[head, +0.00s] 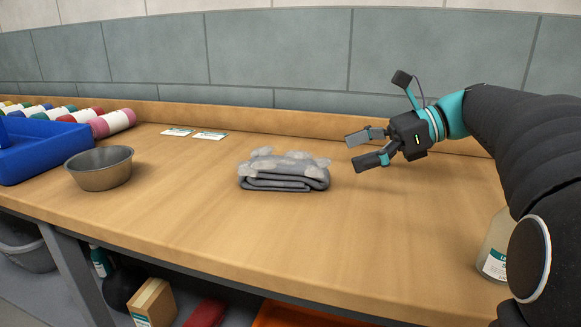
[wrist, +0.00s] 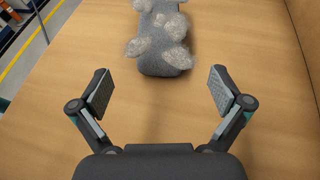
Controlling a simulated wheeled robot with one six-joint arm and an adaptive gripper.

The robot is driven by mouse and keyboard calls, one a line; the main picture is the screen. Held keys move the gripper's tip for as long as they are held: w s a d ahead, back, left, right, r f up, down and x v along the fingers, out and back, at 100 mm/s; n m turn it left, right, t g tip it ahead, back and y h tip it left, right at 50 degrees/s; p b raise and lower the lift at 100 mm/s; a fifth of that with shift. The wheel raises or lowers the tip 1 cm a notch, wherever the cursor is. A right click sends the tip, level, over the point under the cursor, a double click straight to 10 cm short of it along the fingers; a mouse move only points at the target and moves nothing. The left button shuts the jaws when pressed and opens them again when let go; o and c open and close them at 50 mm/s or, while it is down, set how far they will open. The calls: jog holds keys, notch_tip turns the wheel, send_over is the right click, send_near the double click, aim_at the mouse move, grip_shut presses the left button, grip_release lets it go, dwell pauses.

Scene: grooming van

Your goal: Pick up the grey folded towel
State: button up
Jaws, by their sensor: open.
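The grey folded towel (head: 283,184) lies on the wooden bench top near the middle of the head view, with pale, fluffy clumps (head: 285,162) on its top. It also shows in the wrist view (wrist: 165,65) at the top centre, ahead of the fingers, with the clumps on it. My gripper (head: 361,150) is open and empty, to the right of the towel and apart from it. In the wrist view my gripper (wrist: 162,92) has its two fingers spread wide, with bare bench between them. The towel's underside is hidden.
A metal bowl (head: 101,169) and a blue tray (head: 38,150) stand on the left, with several coloured rolls (head: 112,123) behind. Two cards (head: 209,136) lie at the back. A labelled bottle (head: 494,250) stands at right, partly behind my arm. The bench around the towel is clear.

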aim_at(326, 163)
jog(key=x, duration=0.5)
jog(key=shift+a+f, duration=0.1)
jog(key=shift+f, duration=0.15)
jog(key=shift+b+x, duration=0.3)
jog(key=shift+x, duration=2.45)
jog(key=c, duration=1)
